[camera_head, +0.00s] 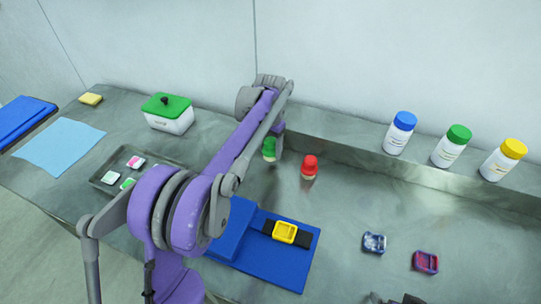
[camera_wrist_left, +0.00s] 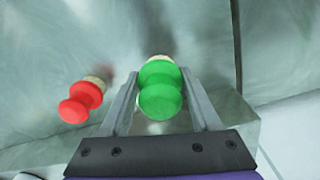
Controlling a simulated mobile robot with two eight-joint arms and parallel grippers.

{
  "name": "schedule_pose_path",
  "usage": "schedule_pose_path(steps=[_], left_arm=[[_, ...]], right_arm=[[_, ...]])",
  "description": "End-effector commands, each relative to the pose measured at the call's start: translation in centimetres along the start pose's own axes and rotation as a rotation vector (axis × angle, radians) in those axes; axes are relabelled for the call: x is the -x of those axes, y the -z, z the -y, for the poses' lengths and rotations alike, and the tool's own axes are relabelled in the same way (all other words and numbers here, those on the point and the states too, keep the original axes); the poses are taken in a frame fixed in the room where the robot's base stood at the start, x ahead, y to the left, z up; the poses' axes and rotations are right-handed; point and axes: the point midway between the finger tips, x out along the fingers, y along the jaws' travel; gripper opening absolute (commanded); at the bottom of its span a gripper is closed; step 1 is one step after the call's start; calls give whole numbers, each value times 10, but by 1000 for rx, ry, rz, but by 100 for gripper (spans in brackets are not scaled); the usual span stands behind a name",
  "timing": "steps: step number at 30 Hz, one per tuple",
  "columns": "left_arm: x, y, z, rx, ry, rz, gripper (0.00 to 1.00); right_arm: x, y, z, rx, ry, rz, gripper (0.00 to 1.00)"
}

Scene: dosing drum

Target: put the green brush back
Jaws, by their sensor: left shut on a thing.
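The green brush (camera_head: 269,148) has a rounded knob handle and is near the back of the counter, left of the red brush (camera_head: 309,167). My left gripper (camera_head: 276,143) reaches over to it and is shut on it. In the left wrist view the green brush (camera_wrist_left: 160,88) sits between the two fingers of my left gripper (camera_wrist_left: 160,95), and the red brush (camera_wrist_left: 82,99) stands apart at the left. I cannot tell whether the green brush touches the counter. Dark tips at the bottom edge may be my right gripper (camera_head: 396,299); their opening is unclear.
A white box with a green lid (camera_head: 168,113) and a grey tray (camera_head: 108,181) are at left. A blue mat (camera_head: 290,267) holds a yellow-and-black item (camera_head: 285,232). Bottles with blue (camera_head: 399,133), green (camera_head: 451,146) and yellow (camera_head: 503,160) caps stand on the back ledge. Two small items lie front right.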

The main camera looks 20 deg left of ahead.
Motion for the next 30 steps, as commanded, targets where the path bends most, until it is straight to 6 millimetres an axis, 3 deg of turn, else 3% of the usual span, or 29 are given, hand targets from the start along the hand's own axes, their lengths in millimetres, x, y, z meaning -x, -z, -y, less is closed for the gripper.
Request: schedule_pose_path(steps=[6,18,19,23,30], left_arm=[[-30,0,0,0,0,0,3],[-36,0,0,0,0,1,3],[-36,0,0,0,0,0,69],[-35,0,0,0,0,0,93],[-35,0,0,0,0,0,94]], right_arm=[[-1,-1,0,0,0,1,100],[-4,-3,0,0,0,2,100],[-3,-3,0,0,0,2,100],[-3,-2,0,0,0,2,100],[-3,-2,0,0,0,2,100]])
